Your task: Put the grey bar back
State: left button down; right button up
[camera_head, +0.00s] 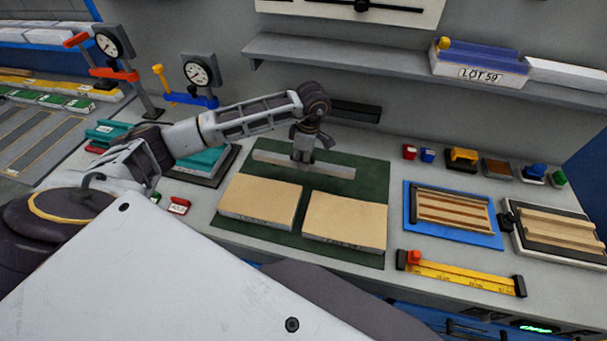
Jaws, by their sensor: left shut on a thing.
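The grey bar (334,169) is a long light bar at the back of the dark green mat (372,168), behind two tan panels. My left gripper (303,157) comes down from above and is shut on the bar near its middle. The gripper covers that part of the bar. I cannot tell whether the bar touches the mat or is held just above it. My right gripper is not in view.
Two tan panels, left (258,200) and right (346,221), lie on the mat. A dark bracket (356,111) is on the back wall under a shelf (380,66). A blue tray (412,215) and a yellow ruler (465,275) lie to the right. Dial gauges (198,73) stand left.

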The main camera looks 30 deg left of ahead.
pick_arm(q)
jog(key=shift+f, duration=1.6)
jog(key=shift+f+p, duration=0.6)
jog(key=shift+f, duration=1.2)
jog(key=shift+f, duration=0.15)
jog(key=c, duration=1.2)
grip_release()
